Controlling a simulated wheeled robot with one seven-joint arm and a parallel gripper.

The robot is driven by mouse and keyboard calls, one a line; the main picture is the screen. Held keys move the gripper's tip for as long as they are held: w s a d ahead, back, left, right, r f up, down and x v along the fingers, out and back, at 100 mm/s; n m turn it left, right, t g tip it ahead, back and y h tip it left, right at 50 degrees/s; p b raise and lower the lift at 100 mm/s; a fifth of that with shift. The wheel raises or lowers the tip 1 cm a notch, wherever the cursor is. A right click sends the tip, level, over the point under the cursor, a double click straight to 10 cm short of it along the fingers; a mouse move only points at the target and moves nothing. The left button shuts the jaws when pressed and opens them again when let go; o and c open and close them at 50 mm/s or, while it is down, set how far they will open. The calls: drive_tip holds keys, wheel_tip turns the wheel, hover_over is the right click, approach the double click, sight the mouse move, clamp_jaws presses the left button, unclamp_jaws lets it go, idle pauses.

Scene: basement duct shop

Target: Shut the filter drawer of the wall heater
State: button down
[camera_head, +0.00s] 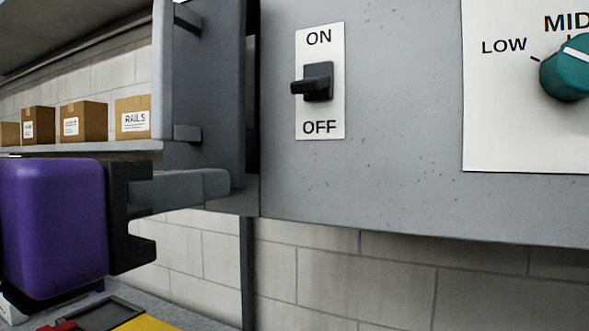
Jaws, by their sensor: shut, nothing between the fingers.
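The grey wall heater (400,185) fills the upper right, its front panel facing me. At its left edge is the filter drawer (215,100), a dark grey face with a pale bar handle (161,70) on two short posts. A dark gap shows between the drawer face and the heater panel, so the drawer stands partly out. My gripper (222,187), with a purple body and black mount, is at the lower left. Its grey fingers are shut and empty, pointing right. The fingertips overlap the drawer's lower edge in the picture; I cannot tell whether they touch it.
The heater carries a black ON/OFF switch (318,82) and a teal dial (568,72). A shelf (80,150) with several cardboard boxes (83,120) runs along the left wall. Below is a work surface (200,318) with a yellow item (152,324). Open space lies under the heater.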

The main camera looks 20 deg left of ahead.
sight(236, 189)
drive_tip(key=shift+w, duration=0.4)
drive_tip(key=w, duration=0.4)
drive_tip(key=shift+w+d, duration=0.15)
drive_tip(key=shift+d, duration=0.1)
drive_tip(key=shift+r, duration=0.1)
